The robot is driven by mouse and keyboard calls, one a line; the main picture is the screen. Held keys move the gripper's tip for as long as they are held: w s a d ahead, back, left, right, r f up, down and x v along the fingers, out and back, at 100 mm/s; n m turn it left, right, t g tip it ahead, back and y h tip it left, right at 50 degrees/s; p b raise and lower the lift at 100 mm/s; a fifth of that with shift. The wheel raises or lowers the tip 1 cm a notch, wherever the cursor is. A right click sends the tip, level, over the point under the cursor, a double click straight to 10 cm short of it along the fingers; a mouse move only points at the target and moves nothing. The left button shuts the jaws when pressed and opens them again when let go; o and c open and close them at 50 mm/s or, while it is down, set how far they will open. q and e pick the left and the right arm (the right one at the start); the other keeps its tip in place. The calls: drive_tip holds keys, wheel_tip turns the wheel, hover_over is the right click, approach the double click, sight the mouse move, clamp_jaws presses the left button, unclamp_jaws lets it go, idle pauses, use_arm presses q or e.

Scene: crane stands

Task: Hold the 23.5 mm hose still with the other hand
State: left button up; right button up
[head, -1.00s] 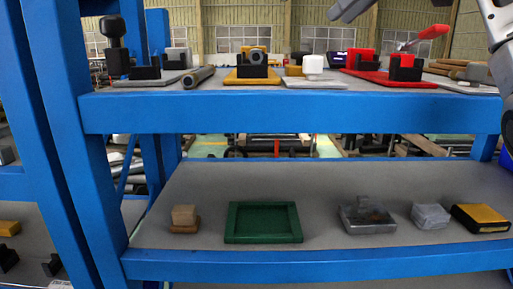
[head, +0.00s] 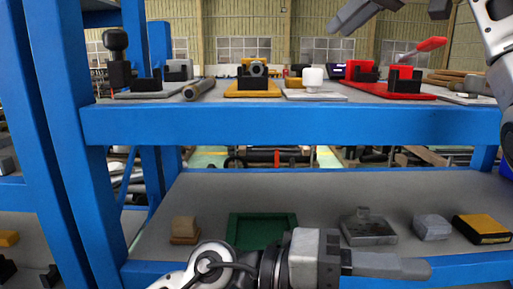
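A grey-brown tube (head: 199,89), perhaps the hose, lies on the upper shelf (head: 300,125) at its left part, free of both grippers. No size marking can be read on it. My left gripper (head: 400,265) is low in front of the lower shelf, lying sideways with its fingers pointing right. They overlap from this side, so its opening is hidden. My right gripper (head: 352,18) is at the top edge, above the right half of the upper shelf. Its body is cut off by the picture edge, and nothing is seen held in it.
On the upper shelf stand a black knobbed stand (head: 117,60), a yellow stand with a ring (head: 254,86), a white block on a plate (head: 313,80) and a red clamp stand (head: 400,82).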

use_arm(q)
drive_tip(key=w+d+r+m+t+y, duration=0.2)
drive_tip(key=d+r+m+y, duration=0.15)
drive_tip(key=m+y, duration=0.2)
wheel_tip(320, 180, up, 24)
drive_tip(key=n+t+y, duration=0.9)
drive_tip(key=t+y, duration=0.4)
drive_tip(key=t, duration=0.3)
hover_over(256, 67)
drive_tip(key=s, duration=0.9)
drive_tip(key=shift+t, duration=0.3)
drive_tip(key=x, duration=1.5)
drive_tip(key=shift+s+f, duration=0.1)
drive_tip(key=shift+f, duration=0.2)
clamp_jaws()
